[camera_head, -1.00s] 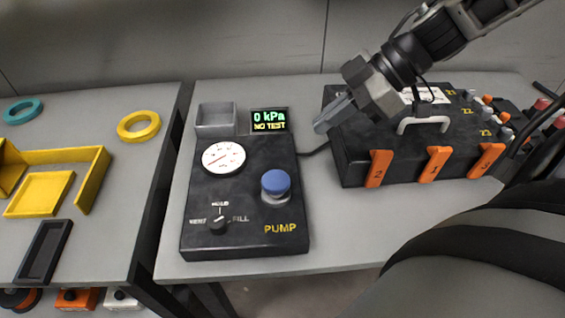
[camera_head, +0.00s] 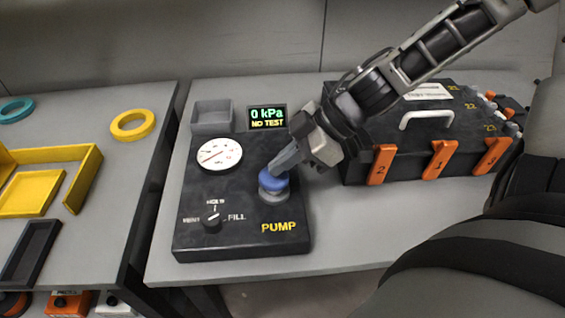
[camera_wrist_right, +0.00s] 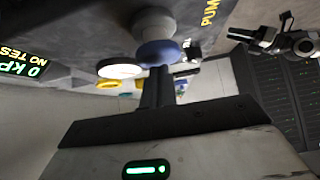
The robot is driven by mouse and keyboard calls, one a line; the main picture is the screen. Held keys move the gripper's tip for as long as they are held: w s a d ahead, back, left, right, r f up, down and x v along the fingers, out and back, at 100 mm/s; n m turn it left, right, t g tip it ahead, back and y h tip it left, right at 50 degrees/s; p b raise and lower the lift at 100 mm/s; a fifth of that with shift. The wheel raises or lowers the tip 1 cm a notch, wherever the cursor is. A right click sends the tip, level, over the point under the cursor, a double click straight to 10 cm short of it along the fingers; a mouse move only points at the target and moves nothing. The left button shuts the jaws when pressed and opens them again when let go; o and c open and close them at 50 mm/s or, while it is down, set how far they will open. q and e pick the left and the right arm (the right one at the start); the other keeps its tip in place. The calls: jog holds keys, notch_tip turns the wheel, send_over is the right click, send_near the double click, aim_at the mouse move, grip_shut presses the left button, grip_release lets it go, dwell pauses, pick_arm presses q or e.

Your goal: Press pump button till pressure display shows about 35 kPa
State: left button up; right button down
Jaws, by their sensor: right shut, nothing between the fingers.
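The blue pump button (camera_head: 272,184) stands on a grey collar on the black pump box (camera_head: 240,242), above the yellow word PUMP. My right gripper (camera_head: 276,171) is shut and empty, its fingertips at the top of the button; I cannot tell how firmly they touch. In the right wrist view the shut fingers (camera_wrist_right: 155,88) reach the blue button (camera_wrist_right: 158,52). The pressure display (camera_head: 267,117) reads 0 kPa, NO TEST. A round dial gauge (camera_head: 219,155) and a knob (camera_head: 212,217) marked HOLD, FILL and a left-hand label sit on the box.
A black case (camera_head: 400,147) with orange latches and a white handle stands right of the pump box. A grey open bin (camera_head: 212,118) adjoins the display. A yellow ring (camera_head: 132,125) and yellow trays lie on the left table, across a gap.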

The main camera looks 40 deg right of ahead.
aim_at(284, 175)
jog(key=shift+f, duration=0.1)
